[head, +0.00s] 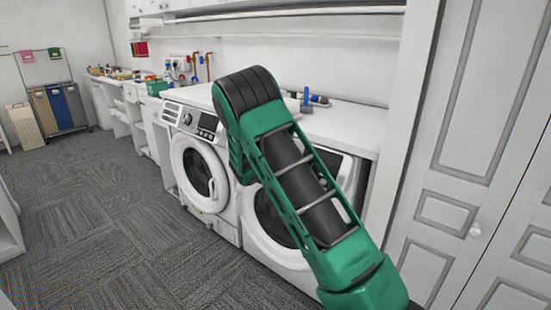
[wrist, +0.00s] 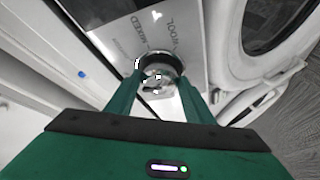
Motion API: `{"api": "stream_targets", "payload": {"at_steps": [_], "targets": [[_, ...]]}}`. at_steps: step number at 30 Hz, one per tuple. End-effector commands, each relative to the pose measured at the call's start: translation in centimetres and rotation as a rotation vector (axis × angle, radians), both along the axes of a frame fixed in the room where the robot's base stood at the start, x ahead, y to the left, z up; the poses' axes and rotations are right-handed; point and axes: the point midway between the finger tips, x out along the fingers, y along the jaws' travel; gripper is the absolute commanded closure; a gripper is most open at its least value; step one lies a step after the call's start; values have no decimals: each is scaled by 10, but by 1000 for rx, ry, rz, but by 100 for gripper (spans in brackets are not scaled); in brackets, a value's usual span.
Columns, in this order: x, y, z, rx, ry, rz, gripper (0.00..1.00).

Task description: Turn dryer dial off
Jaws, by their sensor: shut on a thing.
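In the wrist view, a round silver dial (wrist: 158,64) sits on a light panel (wrist: 112,28) with printed lettering. My gripper (wrist: 162,82) has its two green fingers on either side of the dial, shut on it. The dial's pointer setting is too small to read. In the head view, my green arm crosses in front of the right white front-loading machine (head: 273,218) and hides most of its control panel. My gripper and the dial are hidden there. I cannot tell for certain which machine is the dryer.
A second white front-loader (head: 200,172) stands to the left, its round door shut. A white counter (head: 340,128) runs above the machines, with small blue items (head: 306,98) on it. Panelled white doors (head: 465,150) stand at right. Grey carpet floor (head: 110,240) is clear at left.

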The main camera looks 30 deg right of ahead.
Motion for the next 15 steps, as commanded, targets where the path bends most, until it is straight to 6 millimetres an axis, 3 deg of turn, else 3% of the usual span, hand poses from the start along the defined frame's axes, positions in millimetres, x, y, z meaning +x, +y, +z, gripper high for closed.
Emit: {"api": "stream_targets", "payload": {"at_steps": [5,6,8,15], "targets": [[1,1,-1,2,-1,2,75],[1,1,-1,2,-1,1,48],[1,1,-1,2,-1,1,34],[0,1,0,1,-1,1,34]]}}
